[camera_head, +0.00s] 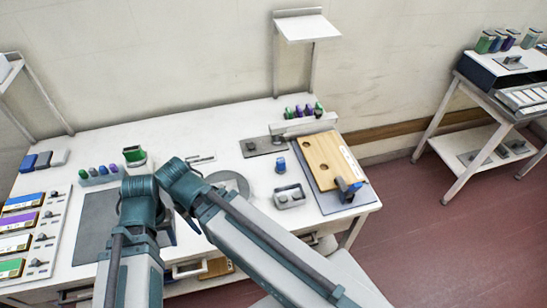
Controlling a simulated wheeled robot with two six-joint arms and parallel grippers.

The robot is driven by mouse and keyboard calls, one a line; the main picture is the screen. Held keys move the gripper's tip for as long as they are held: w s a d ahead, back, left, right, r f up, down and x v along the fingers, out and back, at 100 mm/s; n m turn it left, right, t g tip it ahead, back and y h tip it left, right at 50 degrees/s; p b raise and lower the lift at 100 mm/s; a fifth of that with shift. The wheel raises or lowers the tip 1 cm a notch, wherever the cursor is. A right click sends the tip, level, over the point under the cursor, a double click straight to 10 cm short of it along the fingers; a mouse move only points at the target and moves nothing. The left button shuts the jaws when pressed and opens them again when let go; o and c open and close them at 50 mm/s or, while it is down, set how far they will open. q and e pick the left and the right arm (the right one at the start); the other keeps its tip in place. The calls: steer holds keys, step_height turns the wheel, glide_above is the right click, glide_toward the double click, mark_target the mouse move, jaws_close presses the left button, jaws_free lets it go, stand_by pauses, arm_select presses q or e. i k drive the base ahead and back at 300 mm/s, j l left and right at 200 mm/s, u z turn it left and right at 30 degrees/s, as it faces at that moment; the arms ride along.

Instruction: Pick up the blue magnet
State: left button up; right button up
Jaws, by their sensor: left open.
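I cannot tell for sure which blue thing is the magnet. A small blue cylinder (280,164) stands upright on the white table, right of the middle. My left gripper (167,233) shows only in small part, dark, low over the grey mat (97,217), and is open. It is well to the left of the blue cylinder and apart from it.
A grey tray (290,203) sits before the blue cylinder. A wooden board with holes (325,157) and a blue-topped clamp (349,190) are at the right. Racks of coloured items stand at the left (85,182) and back right (292,127). Labelled cards (20,224) line the left.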

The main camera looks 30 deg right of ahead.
mark_target(280, 168)
steer(key=z, duration=1.65)
steer(key=i+j+u, duration=0.1)
steer(key=i+j, duration=0.15)
steer(key=j+u, duration=0.2)
steer(key=k+j+u, duration=0.1)
steer(key=j+u, duration=0.55)
steer(key=k, duration=0.05)
